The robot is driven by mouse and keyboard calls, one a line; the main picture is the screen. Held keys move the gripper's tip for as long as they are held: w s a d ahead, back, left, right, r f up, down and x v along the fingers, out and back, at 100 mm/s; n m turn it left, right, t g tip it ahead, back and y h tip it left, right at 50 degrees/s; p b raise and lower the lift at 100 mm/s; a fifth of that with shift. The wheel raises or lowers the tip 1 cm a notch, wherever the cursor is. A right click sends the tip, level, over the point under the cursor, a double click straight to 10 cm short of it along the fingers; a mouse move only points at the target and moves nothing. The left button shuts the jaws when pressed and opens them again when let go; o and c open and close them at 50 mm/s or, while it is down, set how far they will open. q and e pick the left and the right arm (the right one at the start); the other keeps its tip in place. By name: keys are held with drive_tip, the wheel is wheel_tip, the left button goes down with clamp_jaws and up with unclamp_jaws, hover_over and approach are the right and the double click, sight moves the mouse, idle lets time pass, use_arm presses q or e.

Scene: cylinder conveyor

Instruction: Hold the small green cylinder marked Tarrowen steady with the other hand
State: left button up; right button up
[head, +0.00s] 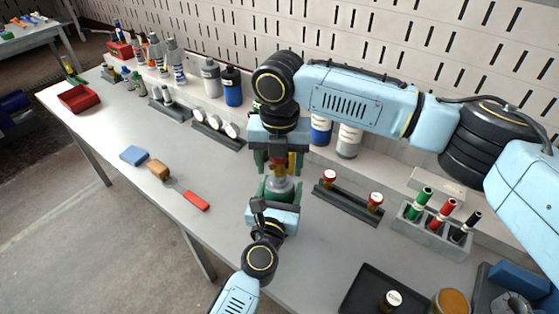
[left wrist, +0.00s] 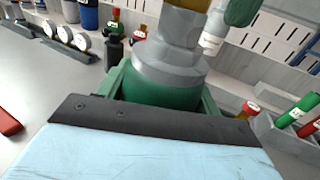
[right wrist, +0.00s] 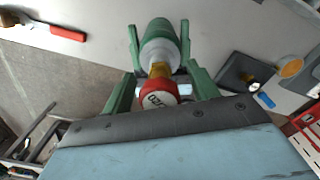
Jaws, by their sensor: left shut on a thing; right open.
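The small green cylinder (left wrist: 160,92) stands upright with a grey shoulder and a brass valve (left wrist: 186,25) on top. My left gripper (head: 279,190) is shut on its body, one finger on each side. In the right wrist view the cylinder (right wrist: 158,32) shows beyond a red cap (right wrist: 158,95) with a white, dark-marked face. No name is readable on the cylinder. My right gripper (right wrist: 162,78) is open above it, its fingers apart on both sides of the valve and cap. Contact between these fingers and the valve cannot be made out.
A dark rack (head: 346,204) with two red-topped pieces stands right of the grippers. A black tray (head: 362,292) lies front right. A red-handled tool (head: 196,201) lies left. Bottles line the back; the front-left bench is mostly clear.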

drive_tip(key=shift+c, duration=0.5)
drive_tip(key=c, duration=1.1)
wheel_tip(320, 180, up, 9)
drive_tip(key=shift+f, duration=2.35)
